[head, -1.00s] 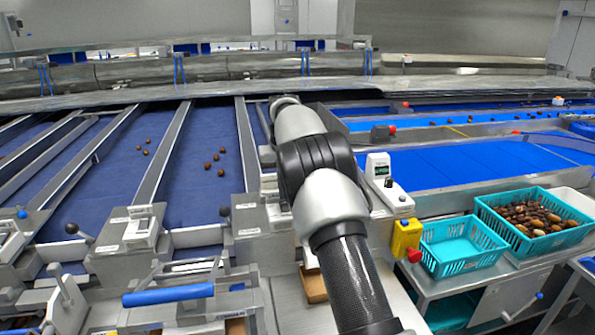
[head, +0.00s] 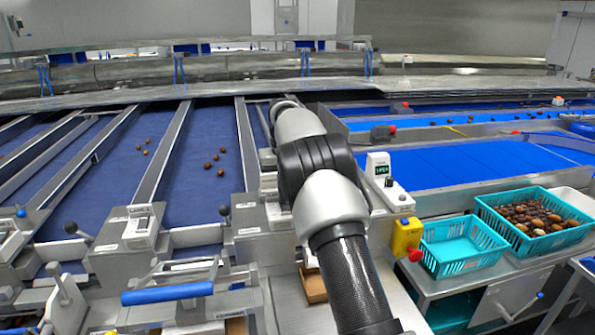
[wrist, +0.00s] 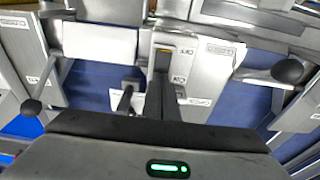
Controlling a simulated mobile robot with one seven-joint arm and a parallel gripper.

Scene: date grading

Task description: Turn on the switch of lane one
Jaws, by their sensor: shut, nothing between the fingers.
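In the wrist view my gripper (wrist: 161,88) is shut and empty. Its dark fingertips are at a grey switch plate (wrist: 197,58), close to the switch (wrist: 162,60), which has a small amber part. The plate has one label that looks like OFF and another that looks like ON. I cannot tell whether the fingertips touch the switch or which way it is set. In the head view my own arm hides the gripper and this switch.
Black-knobbed levers stand on both sides in the wrist view, left (wrist: 31,107) and right (wrist: 288,70). In the head view, blue belts (head: 190,195) carry a few dates. A yellow box with a red button (head: 407,238) and teal crates (head: 462,262) stand at right.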

